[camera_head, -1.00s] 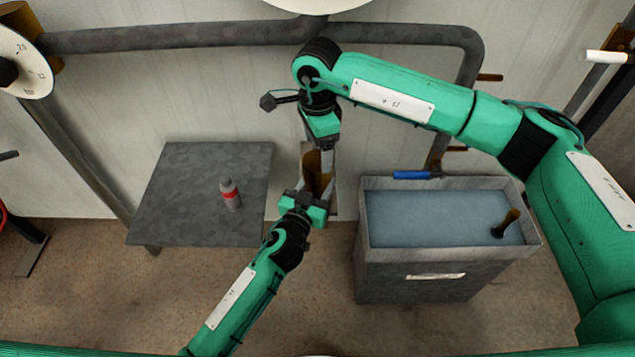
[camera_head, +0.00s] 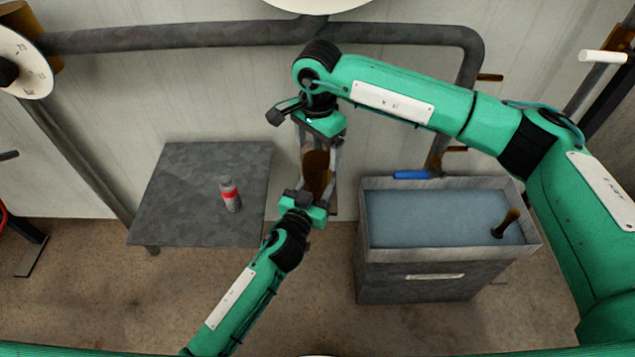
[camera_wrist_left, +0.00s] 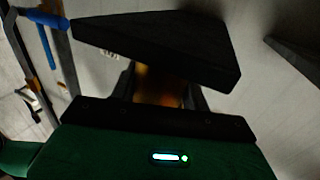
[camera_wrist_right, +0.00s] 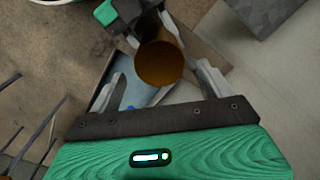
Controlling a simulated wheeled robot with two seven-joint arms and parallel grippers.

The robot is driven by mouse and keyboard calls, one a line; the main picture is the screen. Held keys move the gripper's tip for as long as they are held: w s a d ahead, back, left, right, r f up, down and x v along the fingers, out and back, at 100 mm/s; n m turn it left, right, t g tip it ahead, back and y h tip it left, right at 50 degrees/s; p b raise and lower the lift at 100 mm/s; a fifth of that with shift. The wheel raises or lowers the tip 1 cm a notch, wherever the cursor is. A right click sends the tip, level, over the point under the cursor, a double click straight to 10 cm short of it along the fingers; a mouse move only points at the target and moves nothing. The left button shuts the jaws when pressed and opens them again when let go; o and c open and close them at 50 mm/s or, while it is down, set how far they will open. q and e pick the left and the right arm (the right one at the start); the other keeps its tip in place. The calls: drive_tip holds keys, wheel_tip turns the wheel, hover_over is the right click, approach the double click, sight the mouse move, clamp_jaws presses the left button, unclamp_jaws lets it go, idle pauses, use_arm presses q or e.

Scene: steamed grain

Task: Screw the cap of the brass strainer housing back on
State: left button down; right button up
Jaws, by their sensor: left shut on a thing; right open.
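A brown brass cylinder (camera_head: 317,172), part of the strainer housing, stands between my two grippers in the head view. My left gripper (camera_head: 318,188) comes from below and is shut on it. My right gripper (camera_head: 319,152) comes from above, open, with its fingers on either side of the upper end. In the right wrist view the round brass end (camera_wrist_right: 160,64) faces the camera between the spread fingers. Brass also shows dimly in the left wrist view (camera_wrist_left: 158,90), partly hidden by a dark wedge shape. I cannot tell where cap and housing meet.
A grey table (camera_head: 180,205) at left holds a red-and-grey bottle (camera_head: 231,194). A grey tank (camera_head: 410,270) at right holds bluish liquid and a dark-and-brass object (camera_head: 506,223). A blue-handled tool (camera_head: 411,175) lies at its back rim. Pipes (camera_head: 180,38) run along the wall.

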sight(317, 160)
wheel_tip(317, 160, down, 7)
drive_tip(key=shift+r, duration=0.1)
drive_tip(key=shift+c, duration=0.2)
drive_tip(key=c, duration=0.9)
drive_tip(key=shift+m, duration=0.8)
drive_tip(key=shift+c, duration=0.2)
drive_tip(key=o, duration=1.1)
drive_tip(key=shift+r, duration=2.3)
drive_tip(key=shift+c, duration=0.6)
